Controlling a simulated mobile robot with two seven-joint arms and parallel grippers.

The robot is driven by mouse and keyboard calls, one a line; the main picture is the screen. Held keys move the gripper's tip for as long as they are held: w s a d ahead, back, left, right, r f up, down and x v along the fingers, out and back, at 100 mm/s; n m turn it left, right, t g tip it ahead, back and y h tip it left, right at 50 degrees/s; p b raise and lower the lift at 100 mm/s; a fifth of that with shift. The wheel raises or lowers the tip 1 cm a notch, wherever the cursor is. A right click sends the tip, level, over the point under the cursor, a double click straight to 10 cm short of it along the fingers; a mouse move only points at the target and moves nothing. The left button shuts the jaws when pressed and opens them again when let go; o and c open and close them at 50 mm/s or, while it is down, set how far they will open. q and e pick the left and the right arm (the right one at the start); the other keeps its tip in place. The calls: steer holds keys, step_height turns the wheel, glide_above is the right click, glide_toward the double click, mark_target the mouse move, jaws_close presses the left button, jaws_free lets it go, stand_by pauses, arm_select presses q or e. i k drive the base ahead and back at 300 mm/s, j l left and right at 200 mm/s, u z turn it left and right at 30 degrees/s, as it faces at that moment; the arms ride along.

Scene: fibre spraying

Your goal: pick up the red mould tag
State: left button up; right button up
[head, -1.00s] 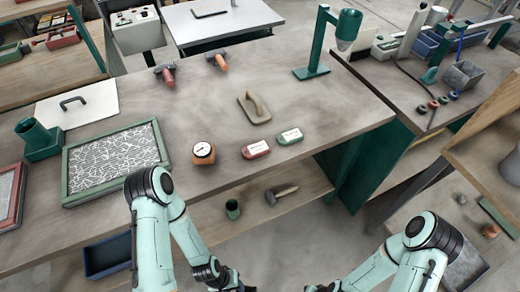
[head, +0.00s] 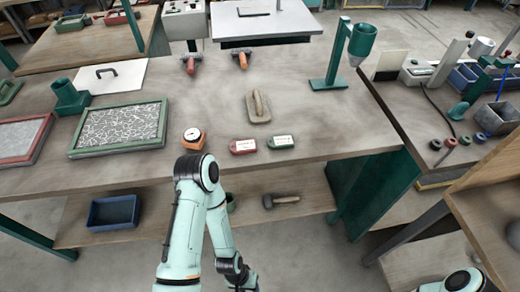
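The red mould tag (head: 243,146), a small red block with a white label, lies on the workbench (head: 330,120) near its front edge. A green tag (head: 281,142) of the same shape lies just to its right. An orange gauge (head: 193,138) with a round white dial stands to its left. My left arm comes up from below in front of the bench, left of the red tag. Its gripper end is low, near the bottom edge, and its fingers do not show. Only a small part of my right arm shows at the bottom right, and its gripper is out of view.
A wooden float (head: 259,106) lies behind the tags. A green-framed fibre tray (head: 120,127) is at the left, and a green stand (head: 329,82) with a funnel is at the back right. A hammer (head: 281,201) and a blue bin (head: 114,212) sit on the lower shelf.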

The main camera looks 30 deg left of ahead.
mark_target(249, 145)
steer(key=l+u, duration=0.15)
steer(key=u, duration=0.2)
steer(key=l+u, duration=0.2)
steer(key=u, duration=0.15)
steer(key=l+u, duration=0.15)
steer(key=u, duration=0.2)
